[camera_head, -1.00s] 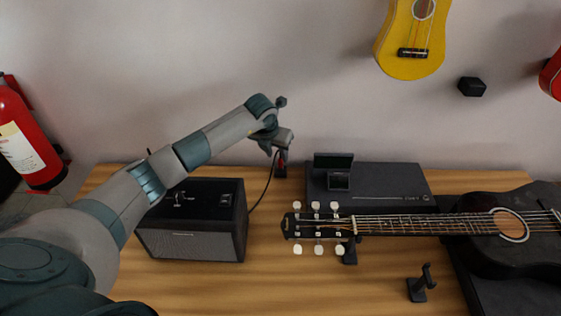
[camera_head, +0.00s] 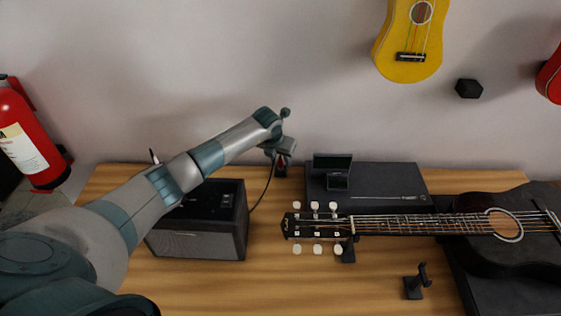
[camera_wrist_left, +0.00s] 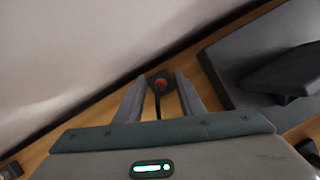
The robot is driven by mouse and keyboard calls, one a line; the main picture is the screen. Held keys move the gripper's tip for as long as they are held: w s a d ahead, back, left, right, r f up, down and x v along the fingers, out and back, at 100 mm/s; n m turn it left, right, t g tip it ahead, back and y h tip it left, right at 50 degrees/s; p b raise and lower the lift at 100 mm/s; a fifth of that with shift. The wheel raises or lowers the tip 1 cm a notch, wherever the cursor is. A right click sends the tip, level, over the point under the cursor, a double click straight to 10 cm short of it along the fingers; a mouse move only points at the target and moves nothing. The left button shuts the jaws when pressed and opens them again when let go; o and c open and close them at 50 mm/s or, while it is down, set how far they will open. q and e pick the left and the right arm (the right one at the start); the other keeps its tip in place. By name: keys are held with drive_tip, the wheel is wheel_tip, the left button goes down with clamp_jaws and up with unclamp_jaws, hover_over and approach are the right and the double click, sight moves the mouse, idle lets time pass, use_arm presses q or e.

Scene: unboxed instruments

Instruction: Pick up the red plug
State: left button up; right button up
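The red plug (camera_wrist_left: 160,85) shows in the left wrist view as a small red piece with a dark surround, between and just beyond the fingertips. In the head view the red plug (camera_head: 282,159) is a small red spot below my left gripper (camera_head: 281,154), partly hidden by it. In the left wrist view my left gripper (camera_wrist_left: 160,92) is open, with one finger on each side of the plug and a gap to each. A dark cable runs from the plug toward the black amplifier (camera_head: 200,222). My right gripper is not in view.
A black box with a small dark stand on it (camera_head: 368,184) is right of the plug. A black guitar (camera_head: 480,224) lies at the right, its headstock nearby. The wall is close behind. A fire extinguisher (camera_head: 28,140) stands at far left.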

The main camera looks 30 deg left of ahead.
use_arm(q)
drive_tip(key=shift+w+f, duration=0.1)
drive_tip(key=shift+f, duration=0.2)
clamp_jaws()
